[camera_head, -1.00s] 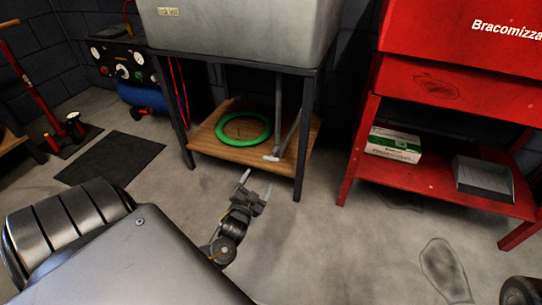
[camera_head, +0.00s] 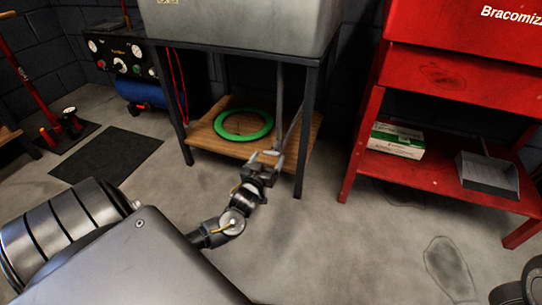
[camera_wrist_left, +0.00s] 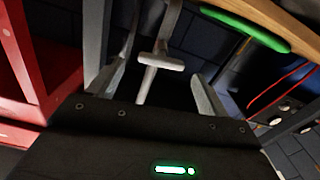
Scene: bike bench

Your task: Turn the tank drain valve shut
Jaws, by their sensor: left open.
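The grey tank (camera_head: 240,28) stands on a dark metal frame, with a grey drain pipe (camera_head: 279,100) running down beneath it. A pale T-shaped valve handle (camera_wrist_left: 161,62) hangs at the pipe's lower end, its crossbar roughly level in the left wrist view. My left gripper (camera_head: 266,160) is open below the tank, near the frame's front right leg. In the left wrist view its two fingers stand apart on either side of the handle; I cannot tell whether they touch it. In the head view the gripper partly hides the handle. My right gripper is out of view.
A wooden shelf (camera_head: 215,145) under the tank carries a green ring (camera_head: 243,138). A red rack (camera_head: 430,178) with a box and a grey tray stands at the right. The frame's front right leg (camera_head: 300,170) is close to my gripper. Floor in front is clear.

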